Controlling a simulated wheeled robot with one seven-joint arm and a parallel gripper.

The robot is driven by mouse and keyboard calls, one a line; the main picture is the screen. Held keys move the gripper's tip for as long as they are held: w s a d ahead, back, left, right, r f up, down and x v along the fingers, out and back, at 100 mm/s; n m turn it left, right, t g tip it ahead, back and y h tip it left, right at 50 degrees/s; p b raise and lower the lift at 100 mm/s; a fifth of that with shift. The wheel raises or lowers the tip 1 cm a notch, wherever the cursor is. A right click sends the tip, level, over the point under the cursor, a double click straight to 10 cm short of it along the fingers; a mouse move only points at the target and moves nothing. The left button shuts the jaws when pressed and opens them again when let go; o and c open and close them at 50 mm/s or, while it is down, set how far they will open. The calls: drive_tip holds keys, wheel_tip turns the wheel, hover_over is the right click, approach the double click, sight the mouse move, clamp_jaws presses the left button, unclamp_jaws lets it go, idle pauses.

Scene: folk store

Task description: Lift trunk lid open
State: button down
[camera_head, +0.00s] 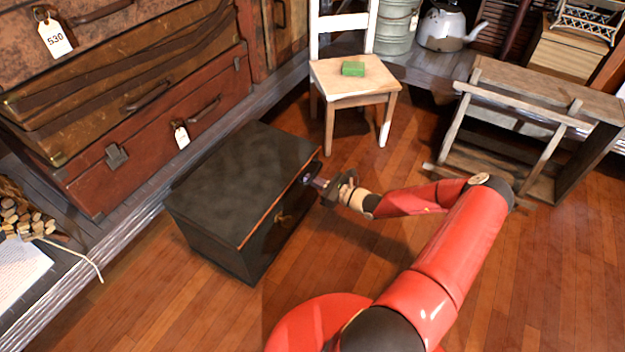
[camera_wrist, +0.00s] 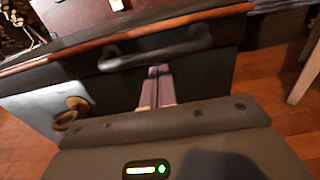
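The trunk (camera_head: 245,170) is a dark box on the wooden floor at centre left in the head view. Its lid is down, with a wood-coloured edge along the front. A dark bar handle (camera_wrist: 185,46) sits on the lid's front edge in the wrist view. A brass ring fitting (camera_wrist: 72,112) is on the front face, left of the handle. My gripper (camera_head: 316,182) is at the trunk's front, near its right end. In the wrist view its fingers (camera_wrist: 158,70) are together, with tips at the handle's lower edge. I cannot tell whether they touch it.
A wooden chair (camera_head: 335,75) with a green block (camera_head: 353,69) on its seat stands behind the trunk. Stacked suitcases (camera_head: 160,130) fill the raised platform at left. A wooden frame piece (camera_head: 545,95) stands at back right. The floor (camera_head: 520,270) at front right is clear.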

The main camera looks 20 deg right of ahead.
sight(304, 165)
drive_tip(key=shift+s+d, duration=0.1)
idle(0.3)
drive_tip(key=shift+r+p, duration=1.25)
drive_tip(key=shift+r, duration=0.1)
drive_tip(key=shift+r+p, duration=1.15)
drive_tip(key=shift+r, duration=0.2)
drive_tip(key=shift+r+p, duration=1.05)
drive_tip(key=shift+r, duration=0.3)
